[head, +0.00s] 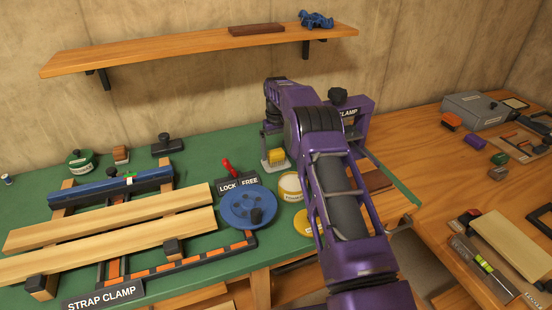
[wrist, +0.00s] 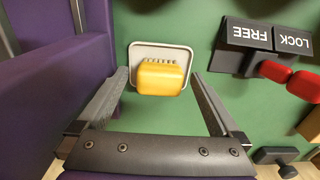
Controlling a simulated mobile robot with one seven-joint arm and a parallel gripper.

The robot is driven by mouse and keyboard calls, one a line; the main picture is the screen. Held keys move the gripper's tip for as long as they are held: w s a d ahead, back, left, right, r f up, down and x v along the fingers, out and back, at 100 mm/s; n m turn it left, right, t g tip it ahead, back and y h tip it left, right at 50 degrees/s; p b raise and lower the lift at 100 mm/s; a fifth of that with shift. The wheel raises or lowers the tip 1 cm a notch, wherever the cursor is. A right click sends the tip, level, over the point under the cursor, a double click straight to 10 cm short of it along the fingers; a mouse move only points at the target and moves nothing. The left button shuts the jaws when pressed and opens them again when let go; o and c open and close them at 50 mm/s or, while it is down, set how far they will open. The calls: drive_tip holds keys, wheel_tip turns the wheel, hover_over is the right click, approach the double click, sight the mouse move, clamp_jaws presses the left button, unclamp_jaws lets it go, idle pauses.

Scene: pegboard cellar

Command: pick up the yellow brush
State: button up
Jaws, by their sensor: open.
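The yellow brush (wrist: 160,78) sits on a pale square tray (wrist: 145,48) on the green bench top. My gripper (wrist: 160,80) is open, with one finger on each side of the brush and gaps between. In the head view my gripper (head: 272,150) is over the tray and mostly hidden behind the arm. Dark bristle tips show at the brush's upper edge in the wrist view.
A LOCK/FREE block (head: 238,185) with a red lever (head: 227,166) stands left of the brush. A blue wheel (head: 248,207) and a round yellow-and-white tin (head: 290,186) are in front. A purple clamp frame (head: 356,115) stands close on the right.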

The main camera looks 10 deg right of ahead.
sight(277, 153)
drive_tip(key=shift+f, duration=0.6)
drive_tip(key=c, duration=1.3)
drive_tip(key=shift+r, duration=0.15)
drive_tip(key=shift+c, duration=0.2)
wheel_tip(277, 153, up, 10)
drive_tip(key=shift+f+p, duration=0.1)
drive_tip(key=shift+p, duration=0.2)
drive_tip(key=o, duration=0.7)
drive_tip(key=c, duration=0.5)
